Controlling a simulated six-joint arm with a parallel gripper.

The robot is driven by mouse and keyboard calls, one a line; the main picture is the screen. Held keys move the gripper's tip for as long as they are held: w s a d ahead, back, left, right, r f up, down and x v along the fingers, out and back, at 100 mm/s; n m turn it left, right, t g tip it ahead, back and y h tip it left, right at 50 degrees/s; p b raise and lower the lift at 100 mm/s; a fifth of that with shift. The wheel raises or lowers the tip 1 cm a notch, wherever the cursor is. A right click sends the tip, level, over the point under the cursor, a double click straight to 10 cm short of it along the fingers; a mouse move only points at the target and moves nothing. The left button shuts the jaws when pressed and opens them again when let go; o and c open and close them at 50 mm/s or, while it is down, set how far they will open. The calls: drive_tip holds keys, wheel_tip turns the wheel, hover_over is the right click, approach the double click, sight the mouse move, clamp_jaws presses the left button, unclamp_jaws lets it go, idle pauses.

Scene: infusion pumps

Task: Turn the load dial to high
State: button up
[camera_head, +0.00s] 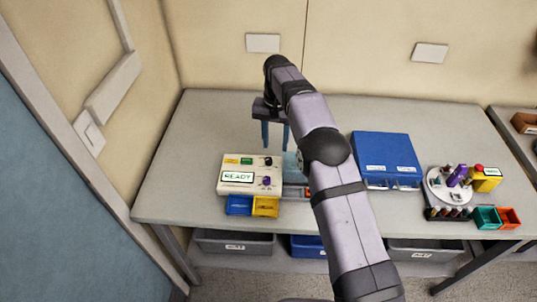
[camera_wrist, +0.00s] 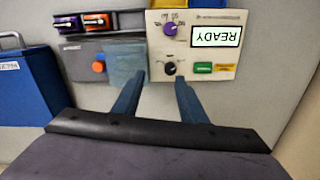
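A cream pump panel (camera_head: 237,177) with a "READY" display stands on the table at left-centre. It carries a black dial (camera_head: 268,161) and a purple dial (camera_head: 266,181). In the wrist view the panel is upside down, with the black dial (camera_wrist: 170,68) and the purple dial (camera_wrist: 171,29) beside the display (camera_wrist: 216,37). The dial labels are too small to read, so I cannot tell which is the load dial. My gripper (camera_head: 275,147) is open and points down behind the panel's right side. In the wrist view its two blue fingers (camera_wrist: 160,80) are apart, near the black dial; contact does not show.
Blue and yellow bins (camera_head: 265,207) sit in front of the panel. A grey unit with an orange knob (camera_wrist: 98,67) stands beside it. A blue case (camera_head: 385,155) and a round tray of bottles (camera_head: 437,186) are farther right. The table behind the panel is clear.

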sight(269, 159)
drive_tip(key=shift+w+a+f, duration=0.2)
drive_tip(key=shift+a, duration=0.4)
drive_tip(key=shift+w+a+f, duration=0.15)
drive_tip(key=shift+a+f, duration=0.05)
drive_tip(key=shift+a, duration=0.35)
drive_tip(key=shift+f, duration=0.1)
drive_tip(key=shift+f+p, duration=1.3)
drive_tip(key=shift+f, duration=2.3)
clamp_jaws()
